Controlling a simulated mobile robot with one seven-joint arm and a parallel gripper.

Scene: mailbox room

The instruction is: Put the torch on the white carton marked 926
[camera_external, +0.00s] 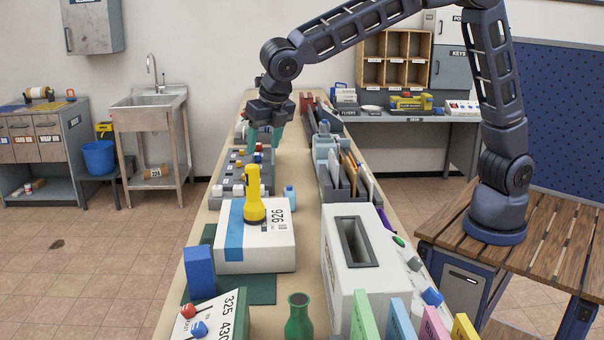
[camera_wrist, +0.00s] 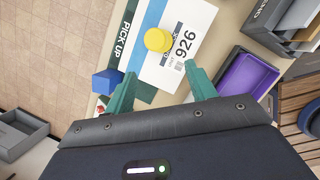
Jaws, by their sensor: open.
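The yellow torch (camera_external: 253,196) stands upright on top of the white carton (camera_external: 270,252), beside the printed 926. In the wrist view the torch (camera_wrist: 158,39) shows nearly end-on, over the edge of the label on the carton (camera_wrist: 190,20). The carton has a blue stripe and lies on a dark green mat marked PICK UP (camera_wrist: 124,32). My gripper (camera_external: 265,138) is above the counter, behind the torch in the external view, and apart from it. Its teal fingers (camera_wrist: 161,80) are spread with nothing between them.
A blue block (camera_external: 200,272) stands left of the carton. A white box with a grey slot (camera_external: 345,272) stands to its right. A grey tray of small items (camera_external: 232,175) and a file holder (camera_external: 340,180) are behind. A green bottle (camera_external: 299,318) stands in front.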

